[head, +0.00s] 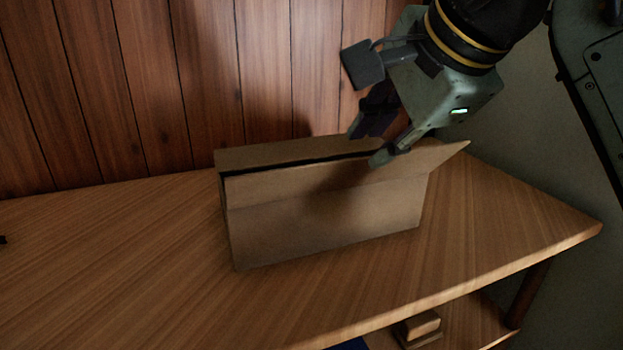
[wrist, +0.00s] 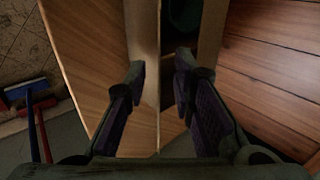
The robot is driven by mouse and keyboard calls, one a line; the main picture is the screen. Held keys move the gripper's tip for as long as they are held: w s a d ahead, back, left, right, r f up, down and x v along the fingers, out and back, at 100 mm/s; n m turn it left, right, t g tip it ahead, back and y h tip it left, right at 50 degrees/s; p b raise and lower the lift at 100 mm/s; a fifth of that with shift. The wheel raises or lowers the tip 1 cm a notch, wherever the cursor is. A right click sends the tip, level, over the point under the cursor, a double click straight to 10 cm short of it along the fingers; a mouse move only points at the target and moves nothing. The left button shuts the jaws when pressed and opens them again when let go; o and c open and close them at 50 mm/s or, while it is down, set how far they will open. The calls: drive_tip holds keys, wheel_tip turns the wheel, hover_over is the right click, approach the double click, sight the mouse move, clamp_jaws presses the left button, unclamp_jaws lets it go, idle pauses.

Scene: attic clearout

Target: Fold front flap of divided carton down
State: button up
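The divided carton (head: 320,220) stands on the wooden table, a plain brown box. Its front flap (head: 280,184) rises above a crease along the front face. In the wrist view the front flap is the brown strip (wrist: 142,30) left of the dark opening. A dark gap separates it from the rear flap (head: 262,154). My gripper (head: 376,142) is over the right part of the carton, fingers pointing down. Its fingers (wrist: 160,72) are apart, with the front flap's edge showing between them. Contact with the flap cannot be told. The carton's inside is mostly hidden.
A wood-panelled wall (head: 140,90) stands close behind the carton. A small wooden item (head: 420,326) lies on a lower shelf. In the wrist view, a blue-headed broom (wrist: 28,90) is on the floor.

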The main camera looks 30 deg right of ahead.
sight(339, 189)
drive_tip(key=x, duration=1)
drive_tip(key=shift+w+d+f+b, duration=0.1)
drive_tip(key=shift+d+f+b, duration=0.05)
drive_tip(key=shift+f+b, duration=0.2)
drive_tip(key=shift+c, duration=0.2)
clamp_jaws()
